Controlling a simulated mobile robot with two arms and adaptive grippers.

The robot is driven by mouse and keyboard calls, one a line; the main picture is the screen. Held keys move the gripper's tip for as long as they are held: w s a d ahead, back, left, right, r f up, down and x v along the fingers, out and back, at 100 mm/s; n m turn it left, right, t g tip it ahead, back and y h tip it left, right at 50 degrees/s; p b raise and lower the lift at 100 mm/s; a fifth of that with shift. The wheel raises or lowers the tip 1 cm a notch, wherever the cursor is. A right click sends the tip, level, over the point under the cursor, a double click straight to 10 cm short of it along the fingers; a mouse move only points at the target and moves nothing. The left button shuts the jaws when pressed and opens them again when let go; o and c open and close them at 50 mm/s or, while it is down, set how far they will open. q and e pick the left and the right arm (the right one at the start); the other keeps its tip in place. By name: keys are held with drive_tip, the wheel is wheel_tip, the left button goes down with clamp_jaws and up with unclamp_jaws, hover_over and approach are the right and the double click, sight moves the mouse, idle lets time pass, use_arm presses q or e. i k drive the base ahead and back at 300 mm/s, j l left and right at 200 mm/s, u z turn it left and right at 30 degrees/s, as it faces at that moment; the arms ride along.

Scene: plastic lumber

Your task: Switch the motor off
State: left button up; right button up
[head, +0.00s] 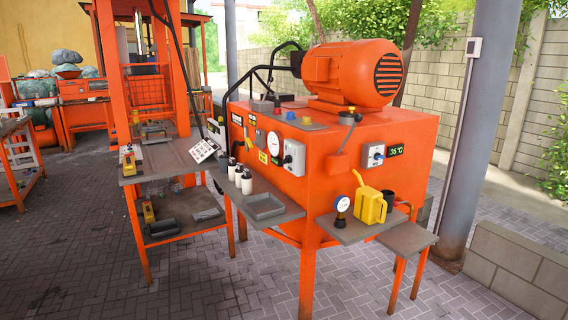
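The orange motor (350,72) with a black vented end sits on top of the large orange machine cabinet (325,195). A grey control box (292,157) with a dark knob is on the cabinet's front face. A second grey box (373,155) with a blue and white dial is on the right face, next to a green display (396,151) reading 35 °C. I cannot tell which control belongs to the motor, or whether it is on. Neither gripper is in view.
A grey shelf at the cabinet's front holds white bottles (240,178) and a grey tray (264,206). An orange press (140,70) stands left; a grey post (480,120) stands right. The paved foreground is clear.

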sight(286, 159)
drive_tip(key=i+j+z, duration=0.2)
drive_tip(key=i, duration=0.3)
drive_tip(key=i+j+z, duration=0.15)
drive_tip(key=i, duration=0.3)
